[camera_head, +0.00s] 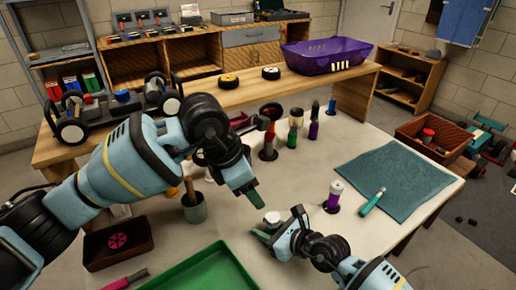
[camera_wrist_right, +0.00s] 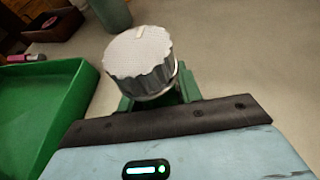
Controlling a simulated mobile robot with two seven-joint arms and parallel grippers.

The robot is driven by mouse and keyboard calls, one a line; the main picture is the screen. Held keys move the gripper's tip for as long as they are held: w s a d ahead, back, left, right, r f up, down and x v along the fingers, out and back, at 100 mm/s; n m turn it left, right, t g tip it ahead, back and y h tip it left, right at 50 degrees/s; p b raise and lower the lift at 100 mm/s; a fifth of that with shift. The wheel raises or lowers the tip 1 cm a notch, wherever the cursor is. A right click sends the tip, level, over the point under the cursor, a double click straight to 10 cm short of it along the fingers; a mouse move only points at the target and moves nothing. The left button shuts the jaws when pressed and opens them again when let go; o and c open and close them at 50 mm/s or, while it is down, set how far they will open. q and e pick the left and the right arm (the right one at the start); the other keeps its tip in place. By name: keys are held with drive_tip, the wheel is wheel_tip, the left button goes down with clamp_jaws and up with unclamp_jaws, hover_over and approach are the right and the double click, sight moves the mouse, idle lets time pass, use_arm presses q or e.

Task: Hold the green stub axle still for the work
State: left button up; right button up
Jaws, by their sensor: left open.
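The green stub axle (camera_wrist_right: 178,97) stands at the table's front middle, topped by a ribbed silver cap (camera_wrist_right: 140,60); the cap also shows in the head view (camera_head: 271,217). My right gripper (camera_head: 270,234) is low at the table with its green fingers around the axle just below the cap, and looks shut on it. The fingers and palm hide most of the axle's green body. My left gripper (camera_head: 253,198) is open and empty, pointing down above and slightly left of the cap, apart from it.
A green tray (camera_head: 205,268) lies to the left, with a cup (camera_head: 194,208) behind it. A purple part with a white cap (camera_head: 334,196) stands to the right, near a teal mat (camera_head: 395,172) with a screwdriver (camera_head: 373,202). Several coloured parts stand behind.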

drive_tip(key=o, duration=0.3)
drive_tip(key=v, duration=1.2)
drive_tip(key=shift+s+d+f, duration=0.1)
